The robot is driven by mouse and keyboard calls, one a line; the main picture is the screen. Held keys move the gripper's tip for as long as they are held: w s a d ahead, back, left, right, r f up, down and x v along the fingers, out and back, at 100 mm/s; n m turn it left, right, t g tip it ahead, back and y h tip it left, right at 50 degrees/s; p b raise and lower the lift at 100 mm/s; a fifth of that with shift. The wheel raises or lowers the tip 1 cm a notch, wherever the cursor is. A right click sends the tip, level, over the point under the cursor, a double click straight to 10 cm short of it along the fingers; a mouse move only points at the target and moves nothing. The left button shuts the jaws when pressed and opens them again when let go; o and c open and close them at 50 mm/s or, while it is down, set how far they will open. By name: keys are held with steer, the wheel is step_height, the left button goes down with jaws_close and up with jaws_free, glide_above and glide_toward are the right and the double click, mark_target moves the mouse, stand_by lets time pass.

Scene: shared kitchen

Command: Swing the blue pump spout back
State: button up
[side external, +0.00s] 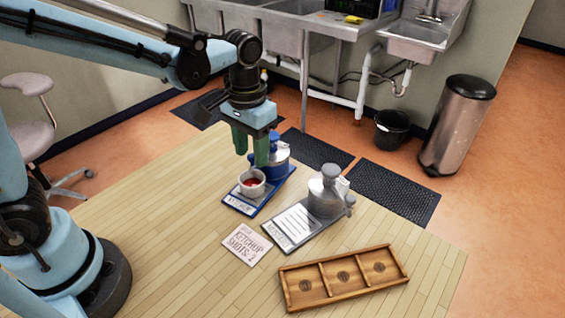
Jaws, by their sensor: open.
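The blue pump (274,160) stands on a blue-edged base plate (263,203) on the wooden table. Its spout is hidden behind my gripper, so I cannot tell which way it points. A small white cup (244,189) with red sauce in it sits on the front part of that plate. My gripper (250,156) is open, its green fingers pointing down just above the cup and beside the left of the blue pump. I cannot tell whether a finger touches the pump.
A grey pump (326,195) stands on a grey plate (280,240) to the right. A card reading "KETCHUP SHOTS: 2" (243,244) lies in front. A wooden tray (292,292) with three compartments lies at the front right. The table's left part (150,220) is clear.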

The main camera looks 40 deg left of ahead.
jaws_close()
steer(key=shift+d, duration=0.1)
stand_by(0.4)
steer(key=d+n, duration=0.2)
steer(key=n, duration=0.1)
steer(key=shift+w+n, duration=0.3)
steer(key=w+d+n, duration=0.3)
steer(key=w+n, duration=0.2)
steer(key=n, duration=0.6)
steer(key=shift+w+d, duration=0.2)
steer(key=shift+d, duration=0.2)
steer(key=shift+w+n, duration=0.1)
steer(key=shift+n, duration=0.2)
